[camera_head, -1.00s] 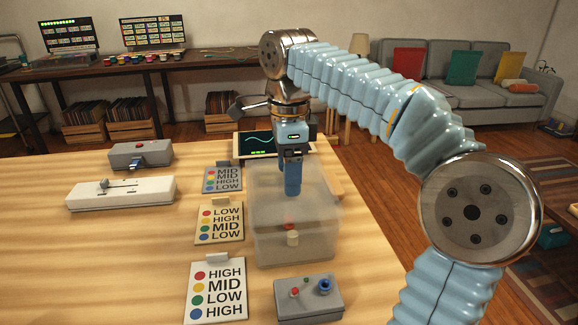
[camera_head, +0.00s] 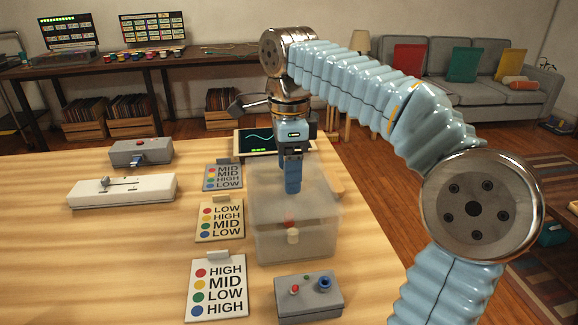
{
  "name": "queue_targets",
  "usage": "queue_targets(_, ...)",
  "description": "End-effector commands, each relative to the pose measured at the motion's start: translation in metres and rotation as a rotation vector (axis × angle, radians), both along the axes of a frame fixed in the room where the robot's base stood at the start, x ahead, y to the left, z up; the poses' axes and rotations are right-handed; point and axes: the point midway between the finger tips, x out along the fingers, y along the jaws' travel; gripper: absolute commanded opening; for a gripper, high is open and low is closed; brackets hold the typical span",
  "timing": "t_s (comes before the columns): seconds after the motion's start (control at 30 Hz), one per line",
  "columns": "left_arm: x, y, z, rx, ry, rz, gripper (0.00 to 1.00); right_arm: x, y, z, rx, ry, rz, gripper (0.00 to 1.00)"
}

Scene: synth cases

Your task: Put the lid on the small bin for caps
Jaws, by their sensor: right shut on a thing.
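The small bin (camera_head: 320,238) is a clear, frosted box on the table, right of the printed cards. A small pale and red piece (camera_head: 292,236) shows through its front wall. My right gripper (camera_head: 292,187) points down over the bin, its blue fingers shut. The lid cannot be told apart clearly from the frosted bin top; what the fingers grip is hard to make out, and so is whether lid and rim touch. My left gripper is out of view.
A grey control box (camera_head: 308,297) stands just in front of the bin. A dark display (camera_head: 258,141) is behind it. Several cards (camera_head: 218,290) stand to the left. A white slider device (camera_head: 122,192) and a grey box (camera_head: 140,153) are farther left. The left foreground table is clear.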

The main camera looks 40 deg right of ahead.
Motion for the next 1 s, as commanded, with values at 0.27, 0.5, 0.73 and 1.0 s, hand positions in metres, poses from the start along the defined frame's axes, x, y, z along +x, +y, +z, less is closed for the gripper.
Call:
queue_targets(0.27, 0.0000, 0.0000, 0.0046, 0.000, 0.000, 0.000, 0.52, -0.0002, -0.0001, 0.0008, 0.000, 0.000, 0.000, 0.42)
queue_targets(0.5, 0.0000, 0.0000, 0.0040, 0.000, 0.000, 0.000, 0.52, 0.0000, -0.0001, 0.0001, 0.000, 0.000, 0.000, 0.42)
queue_targets(0.73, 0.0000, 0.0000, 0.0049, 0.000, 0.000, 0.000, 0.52, -0.0001, 0.0000, 0.0006, 0.000, 0.000, 0.000, 0.42)
queue_targets(1.0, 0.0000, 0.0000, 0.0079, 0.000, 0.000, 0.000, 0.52, 0.0000, 0.0000, 0.0001, 0.000, 0.000, 0.000, 0.42)
